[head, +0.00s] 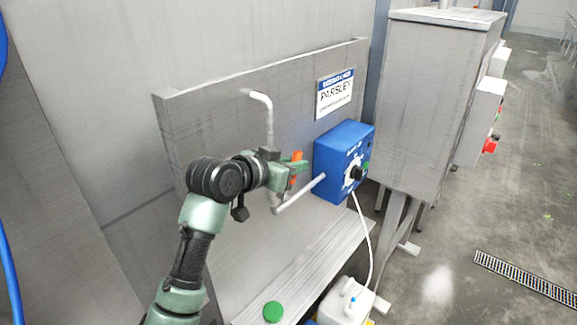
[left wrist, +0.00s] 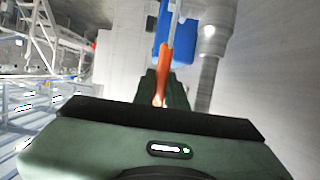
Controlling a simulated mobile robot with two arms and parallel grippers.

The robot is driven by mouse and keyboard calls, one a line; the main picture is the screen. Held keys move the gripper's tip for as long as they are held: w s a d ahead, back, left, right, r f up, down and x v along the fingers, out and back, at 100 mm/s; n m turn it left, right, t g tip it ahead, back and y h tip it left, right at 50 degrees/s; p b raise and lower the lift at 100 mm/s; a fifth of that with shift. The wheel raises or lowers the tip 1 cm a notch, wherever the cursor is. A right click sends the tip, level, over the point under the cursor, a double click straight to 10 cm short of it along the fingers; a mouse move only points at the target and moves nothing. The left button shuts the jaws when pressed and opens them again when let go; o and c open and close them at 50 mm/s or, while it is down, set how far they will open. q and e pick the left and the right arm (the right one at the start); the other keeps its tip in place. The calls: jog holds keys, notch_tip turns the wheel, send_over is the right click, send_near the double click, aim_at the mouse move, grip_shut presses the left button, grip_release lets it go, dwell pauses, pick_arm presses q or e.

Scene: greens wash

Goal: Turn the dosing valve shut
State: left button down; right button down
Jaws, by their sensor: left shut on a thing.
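The dosing valve's orange lever (head: 296,156) sits on the grey pipe (head: 269,120) in front of the steel panel. My left gripper (head: 291,166) is shut on the orange lever. Orange shows above and below the green fingers. In the left wrist view the lever (left wrist: 164,72) runs up from between the fingers (left wrist: 162,98). The gripper hides the valve body and part of the lever, so I cannot tell the lever's exact angle. The pipe bends below the valve and runs to the blue dosing pump (head: 326,163). My right gripper is not in view.
A sign reading PARSLEY (head: 334,94) is on the panel (head: 215,125) above the pump. A thin white hose (head: 371,235) drops to a white canister (head: 345,302). A green round piece (head: 273,311) lies on the ledge below. A steel cabinet (head: 430,95) stands to the right.

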pick_arm(q)
jog(key=shift+w+d+f+g+y, duration=0.3)
jog(key=shift+w+g+y, duration=0.2)
jog(key=shift+g, duration=0.2)
jog(key=shift+s, duration=0.1)
jog(key=c, duration=1.7)
grip_release()
jog(key=shift+r, duration=0.1)
jog(key=shift+s+a+r+b, duration=0.15)
jog(key=shift+s+a+b, duration=0.1)
jog(key=shift+s+b, duration=0.1)
jog(key=b+v, duration=0.2)
jog(key=v, duration=0.4)
jog(key=shift+s+a+r, duration=0.2)
jog(key=shift+s+a, duration=0.05)
jog(key=shift+s, duration=0.05)
